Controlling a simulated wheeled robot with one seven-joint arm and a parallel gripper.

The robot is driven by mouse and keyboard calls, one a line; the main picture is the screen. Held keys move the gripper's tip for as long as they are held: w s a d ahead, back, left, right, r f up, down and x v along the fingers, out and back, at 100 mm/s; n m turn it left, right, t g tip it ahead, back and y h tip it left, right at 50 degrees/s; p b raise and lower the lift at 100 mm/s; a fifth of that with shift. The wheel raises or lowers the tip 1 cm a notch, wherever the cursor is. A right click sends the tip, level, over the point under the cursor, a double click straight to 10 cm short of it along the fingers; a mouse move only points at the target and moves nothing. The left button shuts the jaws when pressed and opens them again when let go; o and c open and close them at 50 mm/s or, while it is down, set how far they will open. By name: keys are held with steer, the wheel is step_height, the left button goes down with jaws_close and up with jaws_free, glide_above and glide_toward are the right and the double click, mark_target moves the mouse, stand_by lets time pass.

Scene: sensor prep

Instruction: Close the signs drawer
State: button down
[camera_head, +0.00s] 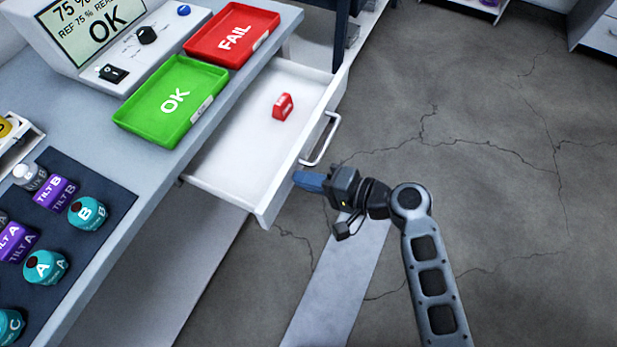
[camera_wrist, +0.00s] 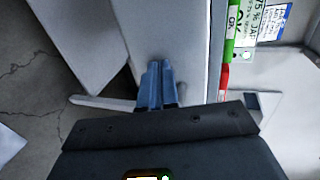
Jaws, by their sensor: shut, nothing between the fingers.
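The white signs drawer (camera_head: 235,160) stands pulled out from under the bench in the head view. A small red sign block (camera_head: 283,107) is inside it. A pale bar handle (camera_head: 322,140) is on the drawer's front panel. My gripper (camera_head: 308,181) has its blue fingers together and empty, near the outer face of the drawer front, to the lower left of the handle. Whether the fingertips touch the panel I cannot tell. In the wrist view the shut fingers (camera_wrist: 157,88) point at a pale panel.
Above the drawer, the bench top carries a green OK tray (camera_head: 172,100), a red FAIL tray (camera_head: 232,35) and a display unit (camera_head: 85,30). Teal and purple items stand on a dark mat (camera_head: 100,180). Cracked grey floor (camera_head: 500,150) lies open to the right.

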mark_target(225, 152)
steer(key=w+a+b, duration=0.2)
steer(key=a, duration=0.4)
steer(key=w+a+b, duration=0.2)
steer(key=a, duration=0.4)
steer(key=w+a+b, duration=0.2)
steer(key=a, duration=0.4)
steer(key=shift+w+a+f+b, duration=0.1)
steer(key=shift+w+a+b, duration=0.2)
steer(key=shift+w+b, duration=0.05)
steer(key=shift+w+a, duration=0.2)
steer(key=shift+a, duration=0.3)
steer(key=shift+a+r, duration=0.15)
steer(key=shift+r, duration=0.1)
